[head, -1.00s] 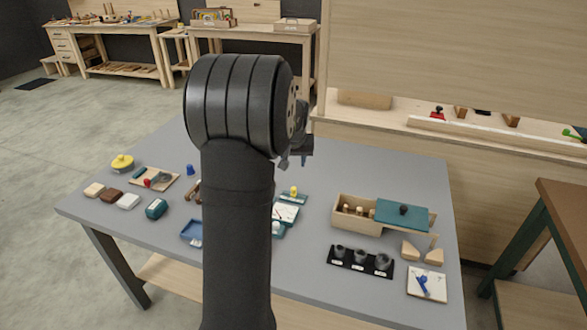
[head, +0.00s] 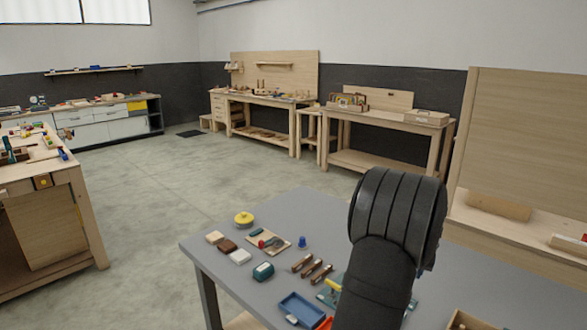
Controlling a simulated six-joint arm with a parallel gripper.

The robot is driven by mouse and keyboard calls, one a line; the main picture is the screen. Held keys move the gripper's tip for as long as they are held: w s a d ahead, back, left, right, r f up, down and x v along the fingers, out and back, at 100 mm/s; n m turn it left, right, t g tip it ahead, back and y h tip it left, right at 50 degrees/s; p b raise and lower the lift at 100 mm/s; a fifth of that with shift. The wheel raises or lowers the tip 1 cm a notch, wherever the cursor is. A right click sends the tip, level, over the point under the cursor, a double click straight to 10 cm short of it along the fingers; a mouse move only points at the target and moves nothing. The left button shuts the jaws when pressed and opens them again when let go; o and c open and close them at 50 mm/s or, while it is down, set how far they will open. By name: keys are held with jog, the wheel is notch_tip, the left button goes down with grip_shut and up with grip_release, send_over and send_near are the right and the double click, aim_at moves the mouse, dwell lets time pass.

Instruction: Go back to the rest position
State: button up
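My dark arm link stands at the right of the head view and hides part of the grey table (head: 305,207) behind it. My gripper does not show; the arm covers that area, so I cannot see its fingers or whether it holds anything.
A wooden box (head: 468,321) is cut off at the bottom edge. Another workbench (head: 45,175) stands at the left; open floor (head: 150,190) lies between.

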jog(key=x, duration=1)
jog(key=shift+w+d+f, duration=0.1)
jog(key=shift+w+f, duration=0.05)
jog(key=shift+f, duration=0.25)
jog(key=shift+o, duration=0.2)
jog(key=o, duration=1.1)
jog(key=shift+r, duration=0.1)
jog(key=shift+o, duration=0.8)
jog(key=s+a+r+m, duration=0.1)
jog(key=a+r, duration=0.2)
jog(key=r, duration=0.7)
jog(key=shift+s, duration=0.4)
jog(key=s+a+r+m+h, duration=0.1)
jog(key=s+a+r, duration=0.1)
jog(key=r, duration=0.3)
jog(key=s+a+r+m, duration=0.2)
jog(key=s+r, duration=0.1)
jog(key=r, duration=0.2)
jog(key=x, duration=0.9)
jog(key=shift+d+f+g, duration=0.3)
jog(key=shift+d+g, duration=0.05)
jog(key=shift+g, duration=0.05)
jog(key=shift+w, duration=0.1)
